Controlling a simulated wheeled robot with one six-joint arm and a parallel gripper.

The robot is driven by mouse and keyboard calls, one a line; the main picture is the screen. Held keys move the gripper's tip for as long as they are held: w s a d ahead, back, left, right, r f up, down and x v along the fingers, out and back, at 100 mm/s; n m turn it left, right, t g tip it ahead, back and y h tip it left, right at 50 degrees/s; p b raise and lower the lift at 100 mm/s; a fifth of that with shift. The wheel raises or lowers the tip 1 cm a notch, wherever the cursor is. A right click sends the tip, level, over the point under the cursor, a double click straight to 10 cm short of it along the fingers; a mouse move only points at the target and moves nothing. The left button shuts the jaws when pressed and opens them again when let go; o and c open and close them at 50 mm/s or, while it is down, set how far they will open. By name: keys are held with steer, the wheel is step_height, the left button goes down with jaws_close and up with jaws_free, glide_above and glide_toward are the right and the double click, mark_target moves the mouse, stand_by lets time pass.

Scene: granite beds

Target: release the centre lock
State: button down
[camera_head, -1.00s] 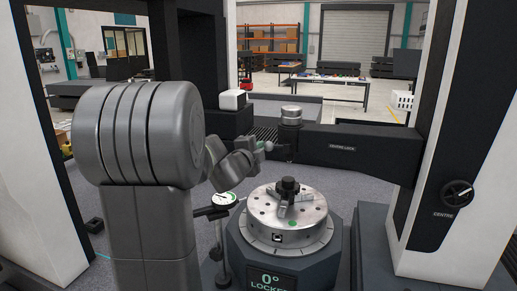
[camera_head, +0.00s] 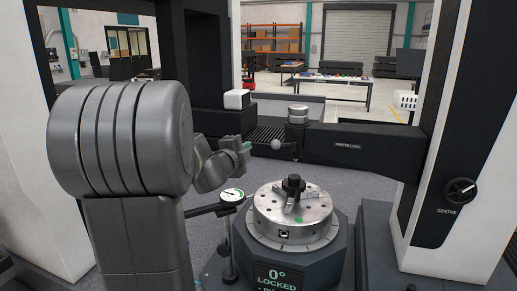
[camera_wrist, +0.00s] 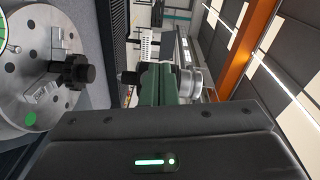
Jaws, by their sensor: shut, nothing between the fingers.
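The centre lock is on the black arm marked "CENTRE LOCK" (camera_head: 348,146). A short lever with a round grey ball knob (camera_head: 276,144) sticks out to the left from the arm's end, under a silver cylinder (camera_head: 298,115). My gripper (camera_head: 247,147) is left of the knob in the head view, with a visible gap between them. It is shut and empty. Its green fingers (camera_wrist: 158,85) show in the wrist view, with a silver round part behind them. I cannot make out the lever clearly there.
A round steel chuck table (camera_head: 292,212) with a black-capped part (camera_head: 293,185) stands below and right of my gripper. A display (camera_head: 281,282) on its base reads 0° LOCKED. A dial gauge (camera_head: 232,195) stands close below my arm.

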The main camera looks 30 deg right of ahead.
steer(key=a, duration=0.2)
steer(key=w+a, duration=0.1)
steer(key=a, duration=0.1)
steer(key=shift+w+a+r, duration=0.15)
steer(key=shift+a+r, duration=0.05)
steer(key=shift+a, duration=0.05)
steer(key=shift+d, duration=0.1)
